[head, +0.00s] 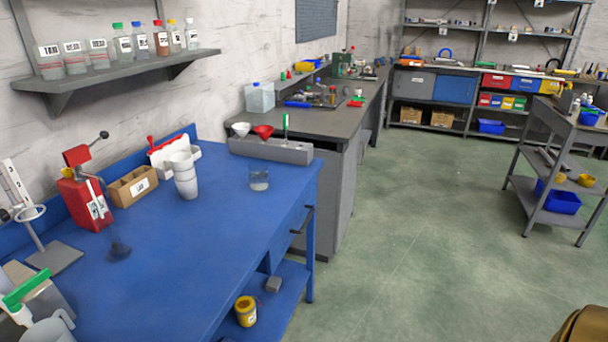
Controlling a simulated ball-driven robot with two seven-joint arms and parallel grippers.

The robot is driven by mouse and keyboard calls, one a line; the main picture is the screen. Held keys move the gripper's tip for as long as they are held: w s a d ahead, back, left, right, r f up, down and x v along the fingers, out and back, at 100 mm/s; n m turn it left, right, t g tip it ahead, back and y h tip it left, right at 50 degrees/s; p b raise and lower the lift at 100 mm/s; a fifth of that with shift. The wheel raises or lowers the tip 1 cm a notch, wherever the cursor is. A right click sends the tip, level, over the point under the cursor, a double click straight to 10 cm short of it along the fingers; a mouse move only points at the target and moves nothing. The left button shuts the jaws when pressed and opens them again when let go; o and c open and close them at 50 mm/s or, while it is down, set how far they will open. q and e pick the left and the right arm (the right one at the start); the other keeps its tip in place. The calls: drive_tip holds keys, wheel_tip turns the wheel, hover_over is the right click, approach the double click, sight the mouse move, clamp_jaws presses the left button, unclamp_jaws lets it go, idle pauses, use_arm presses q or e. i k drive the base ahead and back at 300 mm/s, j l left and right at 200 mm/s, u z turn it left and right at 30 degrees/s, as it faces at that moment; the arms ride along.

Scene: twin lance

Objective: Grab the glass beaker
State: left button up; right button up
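The glass beaker (259,179) stands upright on the blue workbench (225,230), close to its far right corner. It is clear, with a greyish band in its lower part; I cannot tell whether that is liquid. It stands just in front of a grey block (290,153) that holds a white funnel, a red funnel and a green-topped stick. Nothing hides the beaker. Neither my left nor my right gripper is in view.
A stack of white cups (184,176) stands left of the beaker. A red device (86,197) and a cardboard box (133,187) are further left. A shelf of bottles (120,68) overhangs the bench.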

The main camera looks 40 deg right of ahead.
sight(259, 176)
drive_tip(key=j+z, duration=0.15)
drive_tip(key=z, duration=0.7)
drive_tip(key=i+l, duration=0.15)
drive_tip(key=l, duration=0.2)
drive_tip(key=i+l+u, duration=0.1)
drive_tip(key=l, duration=0.2)
drive_tip(key=i+l, duration=0.15)
drive_tip(key=l, duration=0.2)
drive_tip(key=i+l, duration=0.1)
drive_tip(key=l, duration=0.25)
drive_tip(key=u, duration=0.05)
